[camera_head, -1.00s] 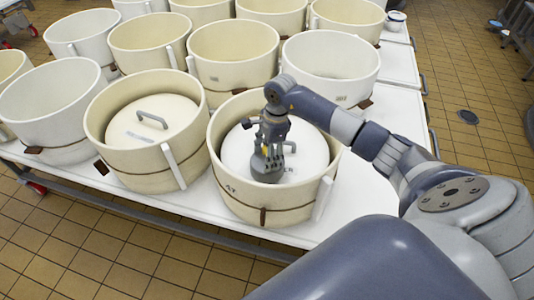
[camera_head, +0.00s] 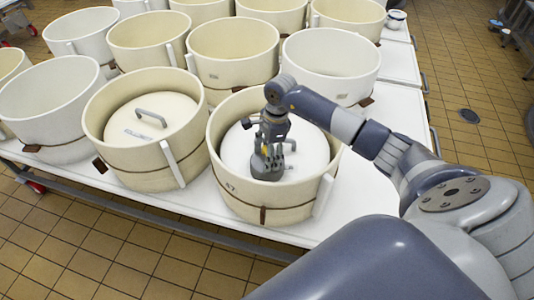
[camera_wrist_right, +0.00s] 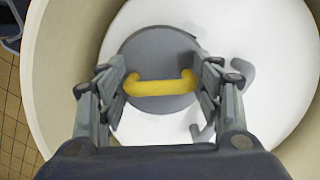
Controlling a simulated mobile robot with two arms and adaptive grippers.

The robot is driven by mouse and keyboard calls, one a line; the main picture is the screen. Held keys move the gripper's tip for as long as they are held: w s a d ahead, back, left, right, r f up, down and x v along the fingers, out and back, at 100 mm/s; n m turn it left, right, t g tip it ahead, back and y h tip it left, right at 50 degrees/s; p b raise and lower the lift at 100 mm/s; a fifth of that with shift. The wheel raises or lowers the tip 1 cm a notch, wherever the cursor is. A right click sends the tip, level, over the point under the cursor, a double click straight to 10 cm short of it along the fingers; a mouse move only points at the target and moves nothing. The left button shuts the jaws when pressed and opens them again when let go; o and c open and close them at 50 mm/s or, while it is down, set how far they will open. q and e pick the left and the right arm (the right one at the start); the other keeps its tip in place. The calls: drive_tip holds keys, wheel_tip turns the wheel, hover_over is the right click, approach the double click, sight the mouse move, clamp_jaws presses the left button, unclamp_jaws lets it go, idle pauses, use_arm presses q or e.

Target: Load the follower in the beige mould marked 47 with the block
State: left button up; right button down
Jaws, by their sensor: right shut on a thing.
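The beige mould marked 47 (camera_head: 250,205) stands at the front edge of the table. Its follower (camera_head: 312,150), a white disc with a grey handle, lies inside. The block (camera_head: 266,166) is a grey cylinder with a yellow handle. It is inside the mould's rim, over the follower and left of its middle. My right gripper (camera_head: 272,143) is shut on the block's handle; the right wrist view shows its fingers at both ends of the yellow bar (camera_wrist_right: 160,87). I cannot tell whether the block touches the follower. My left gripper is not in view.
Another beige mould (camera_head: 150,170) with a follower stands close on the left. A white mould (camera_head: 330,68) and several beige ones stand behind. The white table (camera_head: 385,200) has bare room to the right of the mould.

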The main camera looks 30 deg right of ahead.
drive_tip(key=shift+w+r, duration=0.1)
drive_tip(key=shift+c, duration=1.9)
unclamp_jaws()
drive_tip(key=shift+s+f, duration=0.2)
drive_tip(key=shift+s, duration=0.05)
drive_tip(key=shift+r+p, duration=2)
drive_tip(key=shift+r, duration=1.65)
drive_tip(key=shift+w+a, duration=0.1)
